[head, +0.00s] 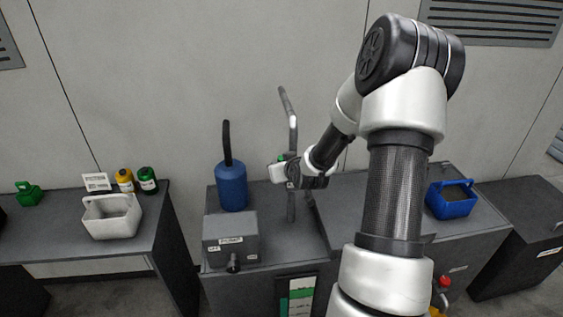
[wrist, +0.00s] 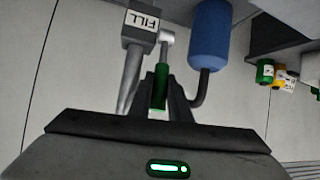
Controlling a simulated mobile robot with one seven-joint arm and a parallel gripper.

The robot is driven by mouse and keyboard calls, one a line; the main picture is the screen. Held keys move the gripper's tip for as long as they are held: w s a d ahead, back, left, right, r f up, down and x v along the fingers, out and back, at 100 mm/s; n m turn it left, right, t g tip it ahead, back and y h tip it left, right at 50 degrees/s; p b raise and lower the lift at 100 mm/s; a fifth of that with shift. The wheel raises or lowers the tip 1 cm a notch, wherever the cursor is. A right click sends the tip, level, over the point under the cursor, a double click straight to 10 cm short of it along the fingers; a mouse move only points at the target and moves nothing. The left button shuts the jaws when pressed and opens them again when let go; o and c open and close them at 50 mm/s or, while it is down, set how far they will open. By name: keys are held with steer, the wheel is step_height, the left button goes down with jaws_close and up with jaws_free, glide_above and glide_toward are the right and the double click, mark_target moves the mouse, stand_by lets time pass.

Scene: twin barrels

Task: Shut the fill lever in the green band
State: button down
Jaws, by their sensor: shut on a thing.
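The fill lever (wrist: 160,86) has a green grip and a pale arm. It joins a grey valve block (wrist: 140,27) labelled FILL in the wrist view. My gripper (wrist: 162,100) is shut on the green grip, with dark fingers on both sides. In the head view my gripper (head: 284,172) is at the upright grey pipe (head: 291,135) behind the bench, and a bit of green shows there. A strip with green and white bands (head: 300,293) is on the bench front, partly cut off by the lower edge; I cannot make out any level on it.
A blue cylinder (head: 232,187) with a dark hose stands left of the pipe, behind a grey labelled box (head: 231,238). A blue basket (head: 451,199) is at right. The left table holds a white basket (head: 112,217) and green and yellow containers (head: 147,181).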

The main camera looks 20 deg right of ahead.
steer(key=shift+w+d+r+g+p, duration=0.15)
steer(key=shift+w+g+p, duration=0.25)
steer(key=shift+g+p, duration=0.1)
steer(key=c, duration=1.6)
jaws_free()
steer(key=shift+c, duration=0.2)
steer(key=shift+d, duration=0.15)
